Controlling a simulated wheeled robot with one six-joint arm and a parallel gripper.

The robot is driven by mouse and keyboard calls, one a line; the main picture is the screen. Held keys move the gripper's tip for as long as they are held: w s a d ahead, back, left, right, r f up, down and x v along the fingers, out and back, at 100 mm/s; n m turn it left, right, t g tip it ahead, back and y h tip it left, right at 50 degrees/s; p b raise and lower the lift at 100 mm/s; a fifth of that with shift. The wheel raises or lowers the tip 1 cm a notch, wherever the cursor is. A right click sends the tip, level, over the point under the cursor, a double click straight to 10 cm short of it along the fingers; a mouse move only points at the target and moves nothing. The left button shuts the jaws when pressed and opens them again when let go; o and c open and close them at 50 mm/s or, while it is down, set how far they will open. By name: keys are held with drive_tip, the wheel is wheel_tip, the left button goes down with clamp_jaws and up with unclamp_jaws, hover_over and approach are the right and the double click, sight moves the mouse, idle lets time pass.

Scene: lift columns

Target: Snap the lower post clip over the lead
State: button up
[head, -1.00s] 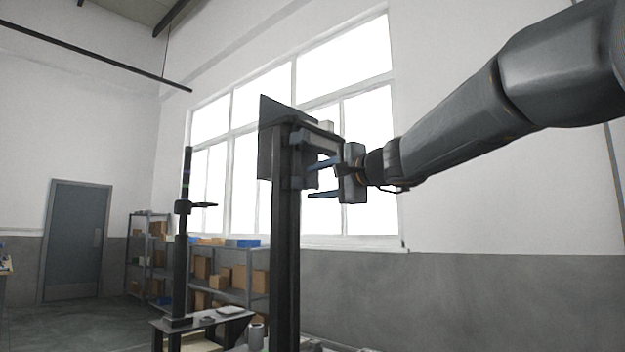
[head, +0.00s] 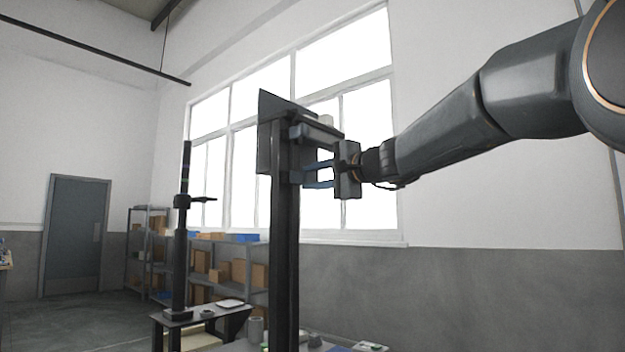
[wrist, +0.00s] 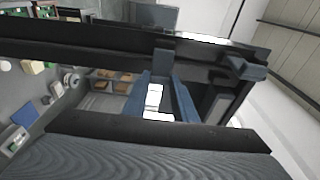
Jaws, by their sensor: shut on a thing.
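The dark upright post (head: 285,250) stands in the middle of the head view. In the wrist view the post (wrist: 60,48) runs across the picture. My gripper (head: 306,178) reaches it from the right, its two blue fingers level and close together at the post's side. In the wrist view the fingers of my gripper (wrist: 161,78) converge on a small grey-blue block on the post, which looks like the lower post clip (wrist: 163,55). My gripper is shut on it. A second, similar clip (wrist: 240,68) sits higher on the post. I cannot make out the lead.
A dark panel (head: 268,130) and a bracket (head: 318,132) sit at the post's top, just above my gripper. A second, thinner column (head: 182,250) stands on a bench to the left. Shelves with boxes (head: 235,272) are behind.

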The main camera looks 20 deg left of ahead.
drive_tip(key=shift+w+n+g+y, duration=0.1)
drive_tip(key=shift+n+g+y, duration=0.25)
drive_tip(key=shift+g, duration=0.25)
drive_tip(key=o, duration=1)
drive_tip(key=shift+o, duration=0.2)
drive_tip(key=b+v, duration=0.2)
drive_tip(key=v, duration=0.5)
drive_tip(key=shift+s+d, duration=0.2)
drive_tip(key=shift+d, duration=0.1)
